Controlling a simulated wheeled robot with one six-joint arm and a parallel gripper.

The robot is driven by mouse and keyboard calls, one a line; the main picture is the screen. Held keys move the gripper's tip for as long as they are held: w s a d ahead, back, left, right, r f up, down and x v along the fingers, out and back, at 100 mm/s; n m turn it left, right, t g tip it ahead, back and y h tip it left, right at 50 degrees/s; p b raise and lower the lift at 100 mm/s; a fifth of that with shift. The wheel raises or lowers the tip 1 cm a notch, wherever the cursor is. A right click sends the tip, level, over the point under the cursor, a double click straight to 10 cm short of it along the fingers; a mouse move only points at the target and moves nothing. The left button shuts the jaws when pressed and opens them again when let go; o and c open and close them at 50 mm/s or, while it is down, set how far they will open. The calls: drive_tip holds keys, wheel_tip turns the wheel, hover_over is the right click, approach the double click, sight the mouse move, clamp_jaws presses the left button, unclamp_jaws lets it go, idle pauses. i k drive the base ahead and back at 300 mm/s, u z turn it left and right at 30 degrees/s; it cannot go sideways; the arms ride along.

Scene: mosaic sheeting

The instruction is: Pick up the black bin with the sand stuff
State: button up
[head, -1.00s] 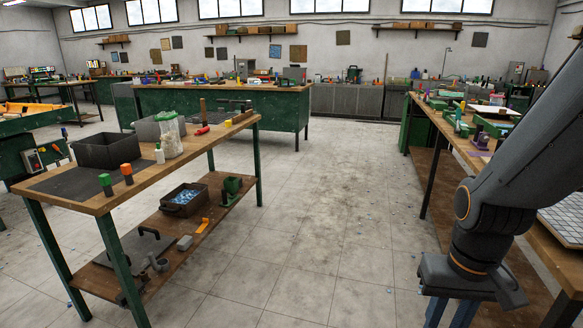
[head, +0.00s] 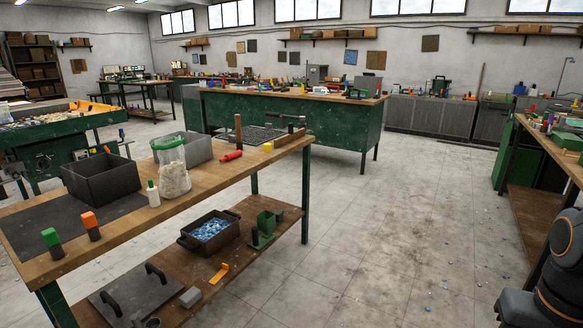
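A black open bin (head: 102,183) stands on the wooden top of the green-legged bench at the left, partly on a dark mat (head: 35,225). Its floor is mostly hidden, so I cannot tell if it holds sand. A clear container with pale, grainy stuff (head: 173,172) stands just right of it, with a grey bin (head: 200,149) behind. A second dark bin with handles (head: 232,239), holding blue chips, sits on the lower shelf. My gripper is not in view; only part of my arm shows at the lower right, well away from the bins.
A white bottle (head: 153,195), an orange-topped tool (head: 91,226) and a green-topped tool (head: 52,243) stand near the bench's front edge. A green bench (head: 310,130) stands behind. Open floor (head: 375,240) lies right of the bench, with another bench (head: 535,210) at far right.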

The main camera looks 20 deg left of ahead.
sight(97, 181)
drive_tip(key=u, duration=0.2)
drive_tip(key=i, duration=1.55)
drive_tip(key=u, duration=1.1)
drive_tip(key=i, duration=0.85)
drive_tip(key=u, duration=1.65)
drive_tip(key=i, duration=0.75)
drive_tip(key=u, duration=0.55)
